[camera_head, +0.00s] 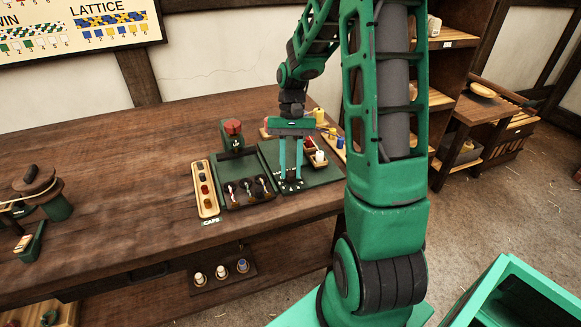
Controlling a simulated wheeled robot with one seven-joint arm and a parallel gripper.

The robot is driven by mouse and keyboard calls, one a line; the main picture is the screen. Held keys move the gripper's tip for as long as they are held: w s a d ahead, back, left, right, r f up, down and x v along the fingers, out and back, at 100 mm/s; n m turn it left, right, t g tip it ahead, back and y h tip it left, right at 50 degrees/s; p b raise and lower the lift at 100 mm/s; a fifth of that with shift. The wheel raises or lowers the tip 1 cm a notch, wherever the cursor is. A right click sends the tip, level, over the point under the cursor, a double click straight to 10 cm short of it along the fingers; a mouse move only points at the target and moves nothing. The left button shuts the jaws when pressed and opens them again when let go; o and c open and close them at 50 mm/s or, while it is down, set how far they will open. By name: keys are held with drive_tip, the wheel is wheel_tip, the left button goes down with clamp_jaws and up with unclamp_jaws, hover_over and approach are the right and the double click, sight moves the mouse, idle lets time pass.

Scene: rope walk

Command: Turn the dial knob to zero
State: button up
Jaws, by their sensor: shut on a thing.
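My gripper (290,179) points down over the green board (322,178) on the workbench. Its two fingers are a little apart and closed on a small dark piece at the board's front left, which I take to be the dial knob (291,187). Small pale marks show around the fingertips. The knob is mostly hidden by the fingers, and its pointer and the reading cannot be made out.
Left of my gripper is a dark tray (247,191) with several small items. A red-topped green device (233,134) stands behind it, and a CAPS rack (205,190) beside it. Small pieces (318,157) sit close on the right. The bench's middle left is clear.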

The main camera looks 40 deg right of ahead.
drive_tip(key=shift+s+d+m+t+y, duration=0.1)
drive_tip(key=shift+m+t+y, duration=0.2)
drive_tip(key=shift+m, duration=0.8)
drive_tip(key=shift+d+m+t+y, duration=0.1)
drive_tip(key=shift+m+t+y, duration=0.15)
drive_tip(key=shift+m, duration=0.85)
drive_tip(key=o, duration=1)
drive_tip(key=shift+o, duration=0.2)
drive_tip(key=shift+r, duration=0.2)
drive_tip(key=v, duration=1)
drive_tip(key=shift+d+r, duration=0.1)
drive_tip(key=shift+r, duration=0.05)
